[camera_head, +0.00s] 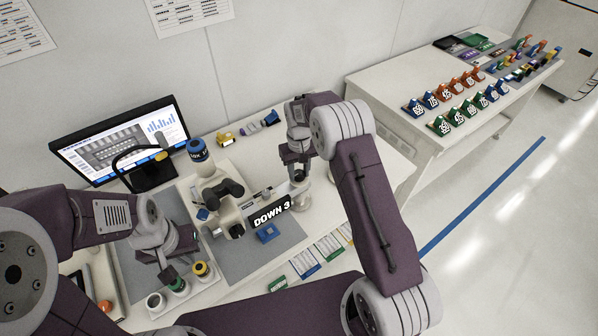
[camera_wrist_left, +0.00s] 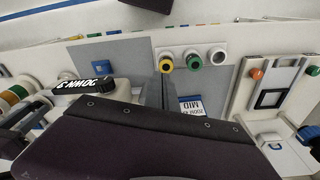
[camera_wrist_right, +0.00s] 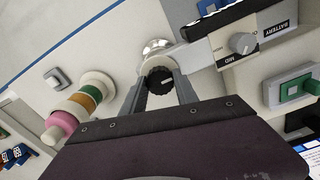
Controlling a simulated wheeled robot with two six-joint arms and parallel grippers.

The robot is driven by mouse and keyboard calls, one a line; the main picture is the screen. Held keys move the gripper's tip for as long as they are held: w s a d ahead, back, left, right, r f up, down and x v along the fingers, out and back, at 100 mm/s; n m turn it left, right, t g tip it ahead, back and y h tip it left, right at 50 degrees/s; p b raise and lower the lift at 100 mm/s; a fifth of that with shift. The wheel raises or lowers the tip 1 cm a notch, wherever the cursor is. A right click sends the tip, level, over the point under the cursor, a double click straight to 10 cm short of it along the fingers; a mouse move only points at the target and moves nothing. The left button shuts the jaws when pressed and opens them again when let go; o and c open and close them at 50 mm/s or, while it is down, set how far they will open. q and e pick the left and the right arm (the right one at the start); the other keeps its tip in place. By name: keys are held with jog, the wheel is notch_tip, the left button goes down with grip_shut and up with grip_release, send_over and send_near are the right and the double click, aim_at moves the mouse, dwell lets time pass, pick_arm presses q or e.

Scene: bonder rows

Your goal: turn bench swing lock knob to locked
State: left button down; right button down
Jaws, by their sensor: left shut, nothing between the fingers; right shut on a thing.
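The lock knob (camera_wrist_right: 158,80) is a black ridged disc with a white mark, on a silver round base at the end of a pale swing arm (camera_wrist_right: 196,57). My right gripper (camera_wrist_right: 160,88) is shut on this knob, one finger on each side. In the head view my right gripper (camera_head: 297,172) points down at the right end of the arm with the DOWN 3 label (camera_head: 270,208); the knob is hard to see there. My left gripper (camera_head: 168,266) is shut and empty, just above the yellow-topped (camera_head: 201,269) and green-topped (camera_head: 175,282) holders. It also shows in the left wrist view (camera_wrist_left: 163,82).
A grey dial (camera_wrist_right: 243,43) marked MID is on a box beside the swing arm. A monitor (camera_head: 120,140) stands at the back left. A stack of coloured rings (camera_wrist_right: 82,103) stands near the knob. A blue square block (camera_head: 267,233) lies on the grey mat. A second table (camera_head: 395,75) holds numbered blocks.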

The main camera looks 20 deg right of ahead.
aim_at(299, 173)
jog(key=shift+w+r, duration=0.2)
jog(key=c, duration=0.9)
grip_release()
jog(key=shift+c, duration=0.2)
jog(key=shift+s+f, duration=0.1)
notch_tip(299, 173, up, 8)
jog(key=shift+r+b, duration=0.1)
jog(key=shift+b, duration=0.95)
jog(key=shift+r, duration=0.45)
